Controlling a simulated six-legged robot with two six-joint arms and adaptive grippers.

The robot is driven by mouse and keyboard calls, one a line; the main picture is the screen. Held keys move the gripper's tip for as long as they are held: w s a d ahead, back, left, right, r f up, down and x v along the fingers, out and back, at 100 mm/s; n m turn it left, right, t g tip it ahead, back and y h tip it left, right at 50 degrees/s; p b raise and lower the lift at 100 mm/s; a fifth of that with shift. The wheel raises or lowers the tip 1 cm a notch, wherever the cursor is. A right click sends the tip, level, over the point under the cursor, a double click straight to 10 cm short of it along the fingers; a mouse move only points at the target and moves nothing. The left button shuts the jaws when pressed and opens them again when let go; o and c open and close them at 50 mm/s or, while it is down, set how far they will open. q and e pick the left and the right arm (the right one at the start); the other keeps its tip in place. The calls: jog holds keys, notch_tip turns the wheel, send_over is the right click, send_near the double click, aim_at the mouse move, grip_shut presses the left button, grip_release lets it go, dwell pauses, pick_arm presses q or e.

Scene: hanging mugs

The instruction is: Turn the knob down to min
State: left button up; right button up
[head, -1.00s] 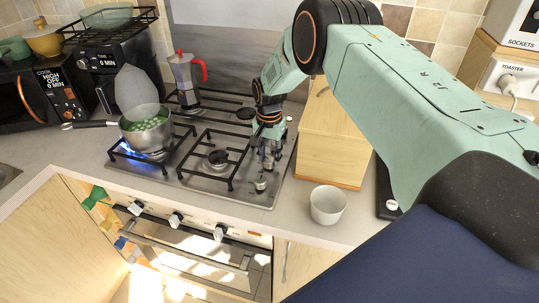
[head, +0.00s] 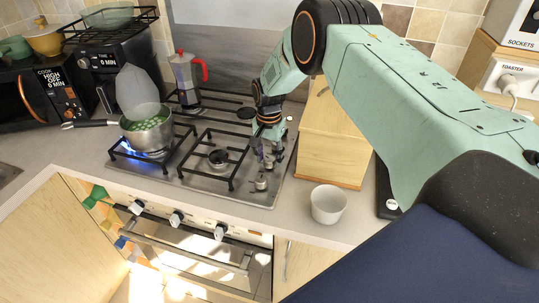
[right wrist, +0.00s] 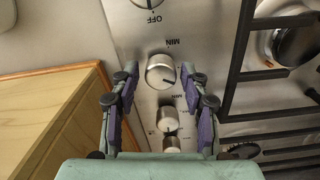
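A row of silver knobs runs down the right side of the gas hob (head: 190,183). In the right wrist view, one round knob (right wrist: 160,70) sits between the two fingers of my right gripper (right wrist: 159,76). The fingers are open, with a small gap on each side of it. Its dark mark points to the lower right, and an upside-down "MIN" is printed above it. Another knob (right wrist: 148,3) with "OFF" is at the top edge, and two smaller-looking ones are below. In the head view my right gripper (head: 269,155) reaches down over the knobs. My left gripper is not in view.
A saucepan (head: 135,138) with green contents stands over a blue flame at the hob's left. A moka pot (head: 184,76) is behind. Oven knobs line the front.

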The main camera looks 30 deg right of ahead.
aim_at(269, 159)
jog(key=shift+o, duration=0.6)
jog(key=shift+r, duration=0.1)
jog(key=shift+w+d, duration=0.1)
notch_tip(269, 159, up, 12)
